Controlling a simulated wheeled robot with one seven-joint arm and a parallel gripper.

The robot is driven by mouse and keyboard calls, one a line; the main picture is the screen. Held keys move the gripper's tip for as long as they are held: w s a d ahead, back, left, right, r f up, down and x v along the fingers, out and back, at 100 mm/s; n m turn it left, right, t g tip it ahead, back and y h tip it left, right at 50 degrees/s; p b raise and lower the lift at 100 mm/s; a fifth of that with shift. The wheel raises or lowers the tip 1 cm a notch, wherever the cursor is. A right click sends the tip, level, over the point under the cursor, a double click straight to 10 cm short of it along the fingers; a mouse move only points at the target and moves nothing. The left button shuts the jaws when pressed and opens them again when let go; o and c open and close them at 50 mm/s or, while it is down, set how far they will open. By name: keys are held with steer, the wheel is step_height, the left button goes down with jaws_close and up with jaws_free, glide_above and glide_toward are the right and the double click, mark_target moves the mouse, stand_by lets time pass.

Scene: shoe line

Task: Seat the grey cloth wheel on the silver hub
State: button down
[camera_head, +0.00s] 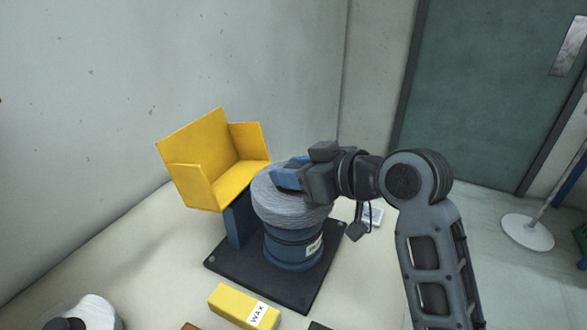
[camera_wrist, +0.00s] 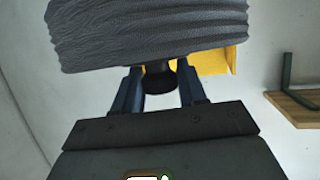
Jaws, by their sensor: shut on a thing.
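The grey cloth wheel (camera_head: 285,208) lies flat over the blue machine body (camera_head: 290,248); its ridged side fills the top of the wrist view (camera_wrist: 150,35). My gripper (camera_head: 288,176) is at the wheel's top. Its blue fingers (camera_wrist: 160,76) are shut on a dark round core piece (camera_wrist: 159,83) at the wheel's middle. The silver hub is hidden under the wheel. I cannot tell whether the wheel rests on it or hangs just above.
A yellow guard (camera_head: 215,165) stands close behind and left of the wheel. The machine stands on a dark base plate (camera_head: 222,262). A yellow wax bar (camera_head: 240,305) lies in front. A pale round item (camera_head: 92,310) is at lower left. Pale bench surface is clear at left.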

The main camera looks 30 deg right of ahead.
steer(key=shift+f, duration=0.1)
steer(key=c, duration=0.9)
jaws_free()
steer(key=p+v, duration=0.4)
steer(key=v, duration=0.7)
